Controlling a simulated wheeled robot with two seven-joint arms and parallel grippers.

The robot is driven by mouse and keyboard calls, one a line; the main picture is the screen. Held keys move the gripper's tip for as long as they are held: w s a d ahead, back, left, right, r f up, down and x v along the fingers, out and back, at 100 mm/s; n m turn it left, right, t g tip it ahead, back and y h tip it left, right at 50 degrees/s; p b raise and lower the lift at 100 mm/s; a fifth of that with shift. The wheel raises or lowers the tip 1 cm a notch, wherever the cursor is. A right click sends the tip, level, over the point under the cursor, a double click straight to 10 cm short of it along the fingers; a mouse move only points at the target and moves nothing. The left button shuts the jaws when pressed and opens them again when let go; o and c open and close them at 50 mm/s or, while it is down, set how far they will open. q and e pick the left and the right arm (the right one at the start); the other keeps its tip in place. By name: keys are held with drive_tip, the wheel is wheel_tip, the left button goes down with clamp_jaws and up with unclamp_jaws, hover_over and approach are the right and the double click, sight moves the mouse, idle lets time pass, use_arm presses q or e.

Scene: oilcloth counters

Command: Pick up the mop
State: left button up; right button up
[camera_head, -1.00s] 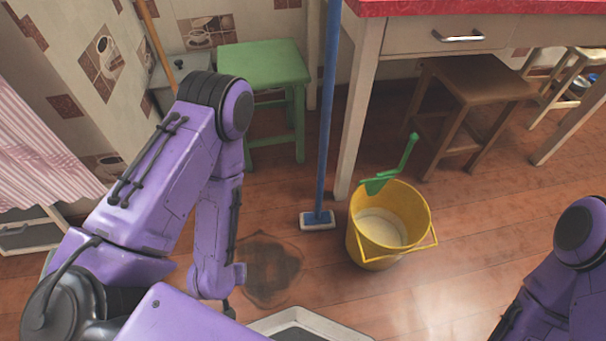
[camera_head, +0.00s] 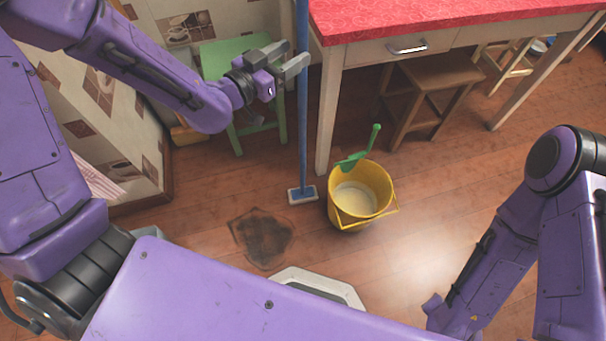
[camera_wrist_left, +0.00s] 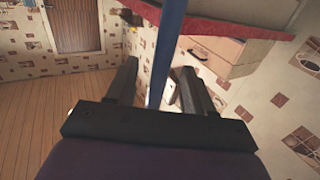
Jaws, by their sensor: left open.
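The mop (camera_head: 303,120) has a blue handle and a small white and blue head (camera_head: 302,194) on the floor. It stands upright, close to the red-topped table. My left gripper (camera_head: 291,58) is open at the upper part of the handle, with its fingers reaching toward it. In the left wrist view the blue handle (camera_wrist_left: 166,55) runs between the two open fingers (camera_wrist_left: 160,88); contact is not visible. My right arm is at the right of the head view, and its gripper is out of view.
A yellow bucket (camera_head: 362,194) with a green handled tool (camera_head: 360,155) stands right of the mop head. A table with a red top (camera_head: 420,18) is behind it. A green stool (camera_head: 235,55) is behind my left gripper. A dark stain (camera_head: 262,238) marks the floor.

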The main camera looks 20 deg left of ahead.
sight(298, 48)
use_arm(q)
drive_tip(key=x, duration=0.4)
drive_tip(key=shift+w, duration=0.25)
drive_tip(key=shift+r, duration=0.15)
clamp_jaws()
